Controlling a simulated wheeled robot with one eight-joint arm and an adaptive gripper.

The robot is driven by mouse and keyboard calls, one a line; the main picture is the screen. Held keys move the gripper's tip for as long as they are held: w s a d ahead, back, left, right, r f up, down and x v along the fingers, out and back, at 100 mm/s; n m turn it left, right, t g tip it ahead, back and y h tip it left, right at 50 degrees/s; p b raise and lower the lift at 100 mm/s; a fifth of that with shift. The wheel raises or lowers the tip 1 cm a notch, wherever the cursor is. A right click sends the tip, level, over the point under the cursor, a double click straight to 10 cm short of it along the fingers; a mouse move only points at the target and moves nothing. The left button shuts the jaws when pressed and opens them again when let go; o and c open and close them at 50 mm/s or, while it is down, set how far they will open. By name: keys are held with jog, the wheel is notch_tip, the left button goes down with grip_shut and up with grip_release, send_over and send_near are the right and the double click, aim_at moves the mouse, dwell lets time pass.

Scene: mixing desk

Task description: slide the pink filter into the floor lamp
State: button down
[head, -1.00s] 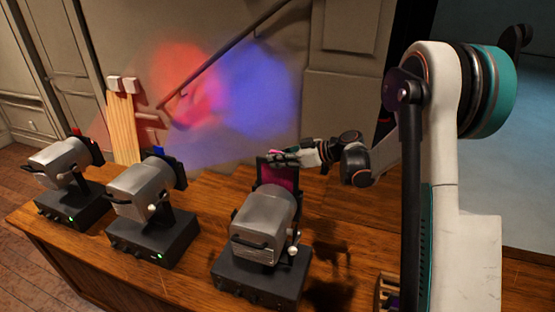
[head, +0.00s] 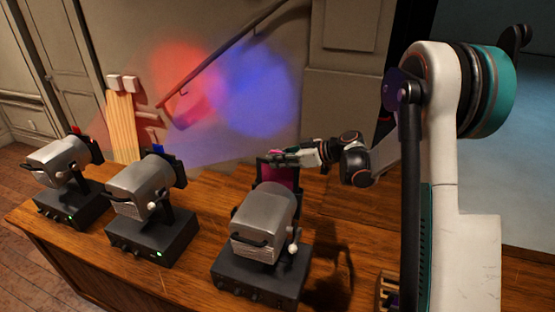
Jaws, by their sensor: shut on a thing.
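The right-hand lamp (head: 264,212) is a grey metal housing on a black base. It stands on the wooden desk, with a dark upright holder (head: 262,172) at its far front end. The pink filter (head: 283,173) shows as a small magenta patch at this holder, just above the lamp housing. My gripper (head: 279,158) reaches in from the right and is shut on the filter's upper edge. The housing hides the filter's lower part, so I cannot tell how deep it sits in the holder.
Two similar lamps stand to the left, one with a red filter (head: 76,131) and one with a blue filter (head: 158,150). Red and blue light patches fall on the wall behind. The wooden desk (head: 215,186) is bare between the lamps.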

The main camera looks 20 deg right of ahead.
aim_at(278, 176)
jog(key=shift+f+b, duration=2.8)
jog(key=shift+f, duration=0.45)
jog(key=c, duration=1.7)
grip_release()
jog(key=shift+d, duration=0.1)
jog(key=shift+o, duration=0.2)
jog(key=shift+f, duration=0.1)
jog(key=shift+s, duration=0.1)
jog(key=v, duration=1.2)
jog(key=shift+d, duration=0.1)
